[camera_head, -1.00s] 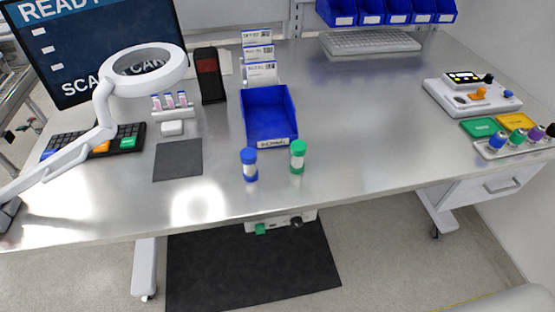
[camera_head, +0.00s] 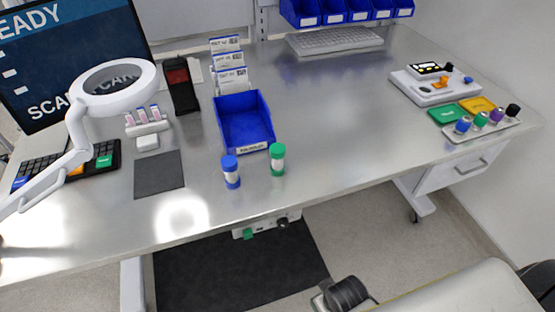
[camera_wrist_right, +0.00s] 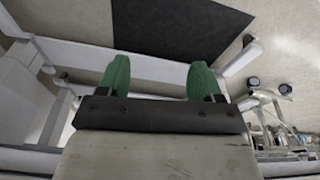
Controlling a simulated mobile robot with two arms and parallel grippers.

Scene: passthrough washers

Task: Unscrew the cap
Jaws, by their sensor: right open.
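Two small capped tubes stand upright, side by side, on the metal bench near its front edge. One is the blue-capped tube (camera_head: 231,172) and the other, to its right, is the green-capped tube (camera_head: 277,160). Both caps are on. My right gripper (camera_wrist_right: 159,66) is open and empty in the right wrist view, its two green fingers apart over the floor and dark mat. It is away from both tubes, which are not in that view. My left gripper is not in view.
A blue bin (camera_head: 245,121) sits behind the tubes. A magnifier lamp (camera_head: 113,84), a grey pad (camera_head: 159,174) and a rack of pink vials (camera_head: 146,120) are at left. A tray of coloured-cap tubes (camera_head: 487,122) is at right. The bench's middle right is clear.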

